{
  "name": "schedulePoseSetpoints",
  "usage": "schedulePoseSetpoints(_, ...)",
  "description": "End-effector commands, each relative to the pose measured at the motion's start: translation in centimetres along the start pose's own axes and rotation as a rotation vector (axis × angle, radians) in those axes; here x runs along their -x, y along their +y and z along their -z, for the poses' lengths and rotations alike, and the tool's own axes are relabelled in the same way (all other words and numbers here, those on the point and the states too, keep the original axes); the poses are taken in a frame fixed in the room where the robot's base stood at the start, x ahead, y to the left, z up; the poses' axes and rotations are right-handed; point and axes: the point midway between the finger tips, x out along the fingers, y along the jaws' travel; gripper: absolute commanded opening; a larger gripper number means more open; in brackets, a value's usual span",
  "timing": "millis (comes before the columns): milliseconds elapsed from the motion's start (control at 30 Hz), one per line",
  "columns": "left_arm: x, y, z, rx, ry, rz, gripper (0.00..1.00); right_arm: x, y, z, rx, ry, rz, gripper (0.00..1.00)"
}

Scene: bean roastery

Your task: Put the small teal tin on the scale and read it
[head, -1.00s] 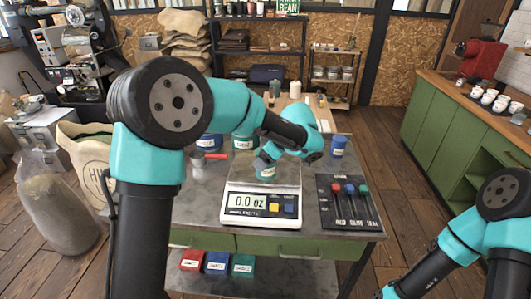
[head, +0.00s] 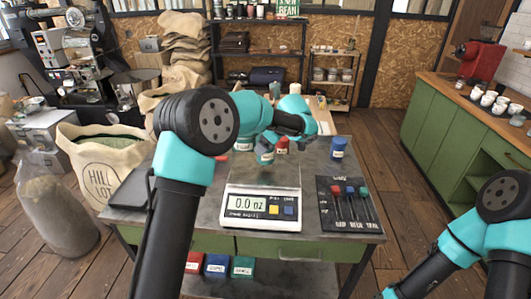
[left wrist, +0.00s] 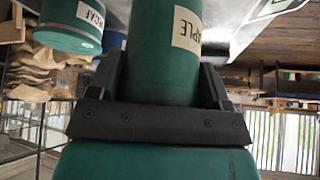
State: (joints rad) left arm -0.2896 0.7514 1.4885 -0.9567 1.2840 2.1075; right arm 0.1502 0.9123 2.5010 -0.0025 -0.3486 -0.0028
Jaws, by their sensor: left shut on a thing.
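The small teal tin (head: 265,158) is in my left gripper, just beyond the back edge of the scale's pan in the head view. In the left wrist view the tin (left wrist: 165,60) stands between the two fingers of my left gripper (left wrist: 165,85), with a pale label ending in "PLE". The gripper is shut on it. The scale (head: 260,207) stands near the table's front edge; its pan looks empty and its display reads 0.0 oz. I cannot tell the tin's exact height. My right arm is at the lower right; its gripper is out of view.
A larger teal tin (head: 243,147) stands behind the scale; it also shows in the left wrist view (left wrist: 72,22). A red tin (head: 282,146) and a blue tin (head: 338,148) are further right. A dark flat slab (head: 132,190) lies at left.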

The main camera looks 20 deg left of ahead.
Motion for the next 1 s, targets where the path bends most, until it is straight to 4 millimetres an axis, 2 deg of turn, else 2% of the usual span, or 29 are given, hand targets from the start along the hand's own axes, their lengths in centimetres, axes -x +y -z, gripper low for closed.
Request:
schedulePoseSetpoints(267, -2.9, 0.1, -1.7, 0.000, 0.000, 0.002, 0.45, 0.0, 0.0, 0.0, 0.000, 0.000, 0.000, 0.00)
schedulePoseSetpoints(700, -3.3, 0.1, -2.0, 0.000, -0.001, 0.000, 0.45, 0.0, 0.0, 0.0, 0.000, 0.000, 0.000, 0.00)
schedulePoseSetpoints(733, -3.3, 0.1, -2.0, 0.000, -0.001, 0.000, 0.74, 0.0, 0.0, 0.0, 0.000, 0.000, 0.000, 0.00)
schedulePoseSetpoints(1000, -3.3, 0.1, -2.0, 0.000, -0.001, 0.000, 0.97, 0.0, 0.0, 0.0, 0.000, 0.000, 0.000, 0.00)
